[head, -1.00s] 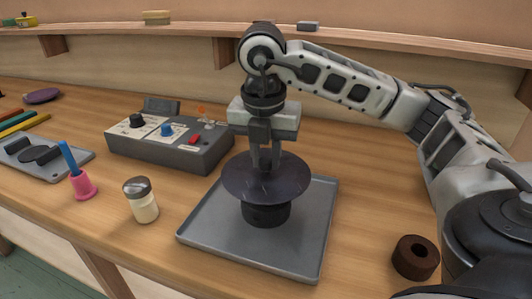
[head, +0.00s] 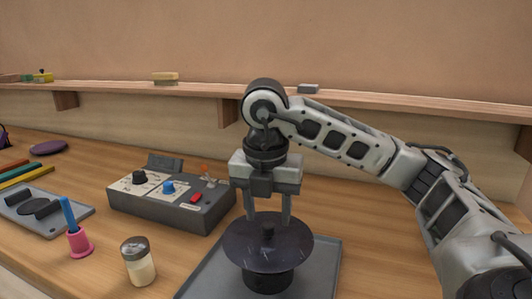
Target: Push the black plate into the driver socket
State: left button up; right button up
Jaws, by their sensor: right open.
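The black plate (head: 290,249) is a dark round disc with a small knob at its centre. It sits level on top of the dark cylindrical driver (head: 267,281), which stands on a grey tray (head: 328,270). The plate hides the socket, so I cannot tell how deep it is seated. My right gripper (head: 267,222) is directly above the plate, pointing down. Its two fingers are spread apart on either side of the knob and hold nothing. My left gripper is not in view.
A grey control box (head: 172,202) with knobs and a red button stands left of the tray. A glass shaker (head: 138,261) and a pink holder with a blue stick (head: 79,242) stand in front of it. A shelf (head: 360,109) runs along the back wall.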

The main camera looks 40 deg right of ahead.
aim_at(265, 244)
pick_arm(q)
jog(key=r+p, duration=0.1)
jog(key=p, duration=0.1)
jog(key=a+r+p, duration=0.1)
jog(key=p, duration=0.1)
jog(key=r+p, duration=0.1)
jog(key=p, duration=0.1)
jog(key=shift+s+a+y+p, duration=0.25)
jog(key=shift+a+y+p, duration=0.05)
jog(key=shift+p, duration=0.1)
pick_arm(e)
notch_tip(265, 244, up, 13)
jog(key=a, duration=0.1)
jog(key=shift+s+a+r, duration=0.15)
jog(key=shift+s+a, duration=0.1)
jog(key=shift+s, duration=0.2)
